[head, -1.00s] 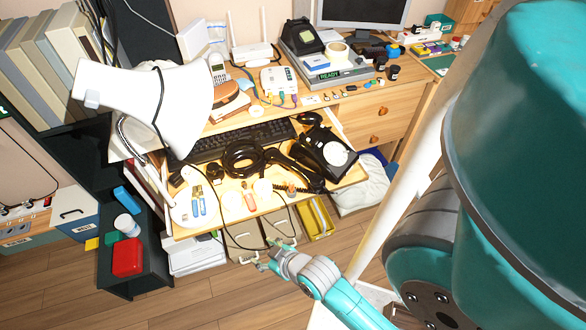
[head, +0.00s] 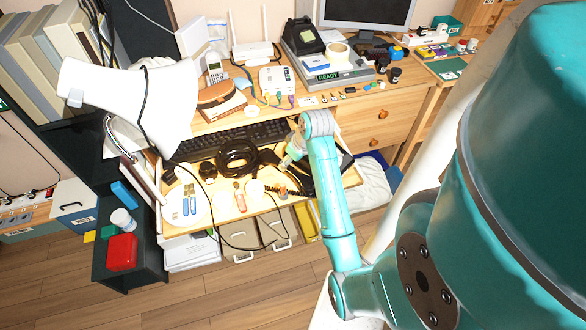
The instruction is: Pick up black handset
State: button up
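The black handset (head: 299,184) lies on the pulled-out keyboard shelf of the desk, partly hidden behind my arm, with its coiled cord (head: 272,189) beside it. The black dial phone's base is mostly covered by my arm; only dark parts show at its right. My gripper (head: 287,161) points down and left over the shelf, close to the handset. Its fingers are small and partly hidden, so I cannot tell whether they touch the handset or are open.
A black cable coil (head: 238,158) lies left of my gripper. A black keyboard (head: 228,138) is behind it. A large white lamp (head: 135,105) stands at the left. Small tools and discs lie along the shelf's front. A cordless phone (head: 214,68) stands on the desk above.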

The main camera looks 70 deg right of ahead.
aim_at(289, 170)
jog(key=shift+s+d, duration=0.15)
jog(key=shift+d, duration=0.25)
jog(key=shift+d+f, duration=0.1)
jog(key=shift+f, duration=0.2)
jog(key=x, duration=0.4)
jog(key=shift+d+f, duration=0.1)
jog(key=shift+f, duration=0.15)
jog(key=shift+d+x, duration=0.15)
jog(key=shift+x, duration=1.2)
jog(key=shift+d+x, duration=0.15)
jog(key=shift+x, duration=1.15)
jog(key=shift+s, duration=0.15)
grip_shut()
